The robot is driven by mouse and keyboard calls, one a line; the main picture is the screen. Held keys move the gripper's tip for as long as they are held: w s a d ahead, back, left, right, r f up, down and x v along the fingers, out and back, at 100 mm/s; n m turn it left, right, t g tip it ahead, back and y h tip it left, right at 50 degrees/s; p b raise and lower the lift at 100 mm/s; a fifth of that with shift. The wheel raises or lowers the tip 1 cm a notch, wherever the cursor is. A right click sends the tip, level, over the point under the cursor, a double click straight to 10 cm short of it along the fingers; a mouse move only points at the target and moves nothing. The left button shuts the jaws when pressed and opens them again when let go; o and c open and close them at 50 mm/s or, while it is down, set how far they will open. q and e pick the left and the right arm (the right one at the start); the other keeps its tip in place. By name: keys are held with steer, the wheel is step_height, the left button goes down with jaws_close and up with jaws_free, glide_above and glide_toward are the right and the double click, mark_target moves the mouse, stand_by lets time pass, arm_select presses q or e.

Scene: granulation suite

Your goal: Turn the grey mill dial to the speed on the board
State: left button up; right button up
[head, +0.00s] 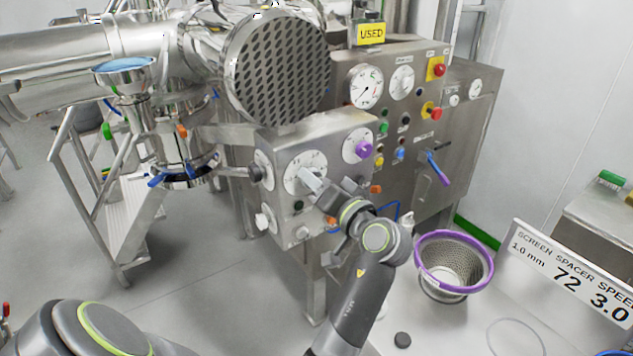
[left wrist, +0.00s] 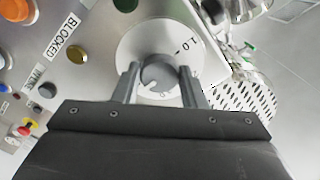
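The grey mill dial, a grey knob on a round white scale (head: 297,180), is on the front of the steel mill box (head: 340,132). The knob (left wrist: 158,73) shows in the left wrist view, with a "1.0" mark at its upper right; the rest of the scale is partly hidden and its setting cannot be read. My left gripper (head: 312,182) is at this dial. Its two fingers (left wrist: 159,76) stand close on either side of the knob and appear shut on it. The board (head: 575,272) reads screen 1.0 mm, spacer 72, speed 3.0. My right gripper is out of view.
A purple knob (head: 364,149) sits on a second scale to the right. A control panel (head: 405,110) with gauges and buttons stands behind. A purple-rimmed screen (head: 455,265) and a small black disc (head: 402,340) are on the pale surface at right. Steps (head: 115,205) stand at left.

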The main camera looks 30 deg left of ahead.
arm_select(q)
steer(key=c, duration=0.4)
steer(key=shift+n+b, duration=6)
steer(key=shift+b, duration=1.65)
steer(key=o, duration=0.7)
steer(key=shift+o, duration=1.4)
steer(key=shift+w+a, duration=0.1)
steer(key=shift+a, duration=0.1)
